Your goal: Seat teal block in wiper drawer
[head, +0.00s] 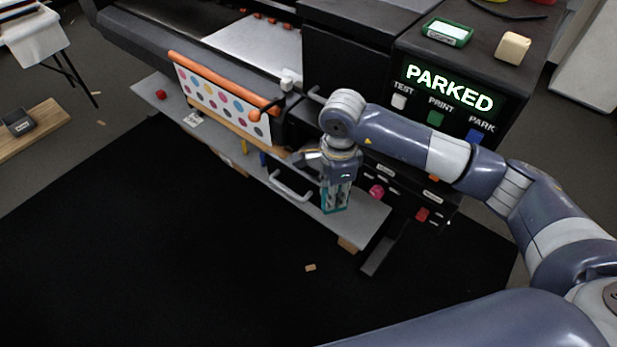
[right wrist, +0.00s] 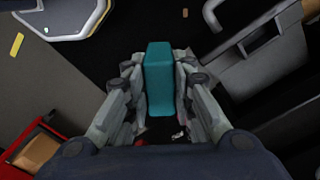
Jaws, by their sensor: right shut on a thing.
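My right gripper (head: 336,204) points down over the grey ledge along the front of the printer. It is shut on the teal block (right wrist: 159,75), which stands between both fingers in the right wrist view. In the head view the fingers mostly hide the block, and only teal edges show. I cannot tell which part is the wiper drawer. A pale handle (head: 290,187) is on the ledge front, left of the gripper. My left gripper is out of view.
The printer panel (head: 450,88) reads PARKED above several buttons. A pink knob (head: 376,191) and a red piece (head: 422,214) are right of the gripper. A printed sheet (head: 222,102) hangs at left. The black floor mat (head: 180,250) is mostly clear.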

